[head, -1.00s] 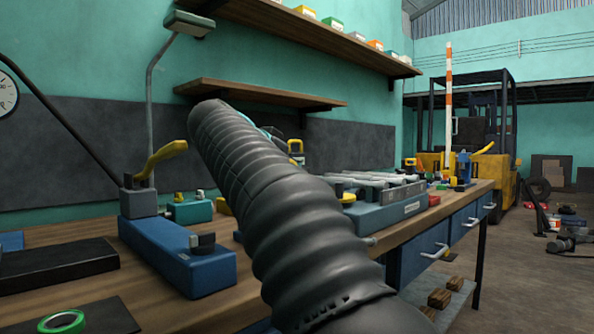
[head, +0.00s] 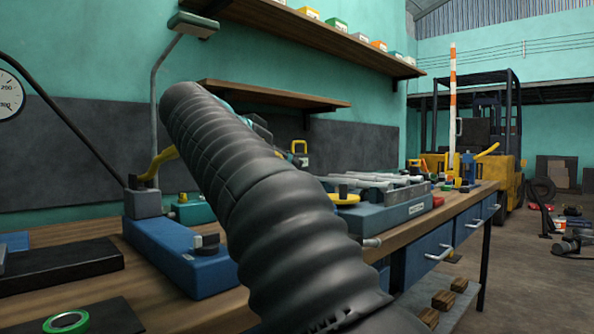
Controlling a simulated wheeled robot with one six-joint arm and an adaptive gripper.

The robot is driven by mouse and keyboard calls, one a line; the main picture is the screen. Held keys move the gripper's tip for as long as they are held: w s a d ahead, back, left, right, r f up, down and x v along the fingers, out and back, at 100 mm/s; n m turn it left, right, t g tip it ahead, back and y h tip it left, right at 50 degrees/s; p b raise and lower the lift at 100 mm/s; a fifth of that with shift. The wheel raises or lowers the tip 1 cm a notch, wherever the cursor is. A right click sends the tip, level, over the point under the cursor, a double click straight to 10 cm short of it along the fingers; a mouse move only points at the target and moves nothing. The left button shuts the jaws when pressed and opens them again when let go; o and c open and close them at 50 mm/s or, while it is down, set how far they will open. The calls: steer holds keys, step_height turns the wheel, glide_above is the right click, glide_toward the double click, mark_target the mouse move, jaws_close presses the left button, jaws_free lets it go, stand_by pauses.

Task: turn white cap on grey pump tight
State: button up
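I cannot make out a grey pump or a white cap in the head view. My arm, in a black ribbed sleeve, rises from the bottom centre and covers the middle of the workbench (head: 170,300). My gripper is hidden behind the sleeve, so its fingers and anything in them do not show.
A blue tool block (head: 180,252) with a yellow lever (head: 160,162) stands left of my arm. A dark tray (head: 62,266) and a green ring (head: 66,322) lie nearer. A grey-blue box (head: 385,212) carries metal rods to the right.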

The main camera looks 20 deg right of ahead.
steer(key=v, duration=0.6)
steer(key=shift+o, duration=0.3)
steer(key=shift+a, duration=0.15)
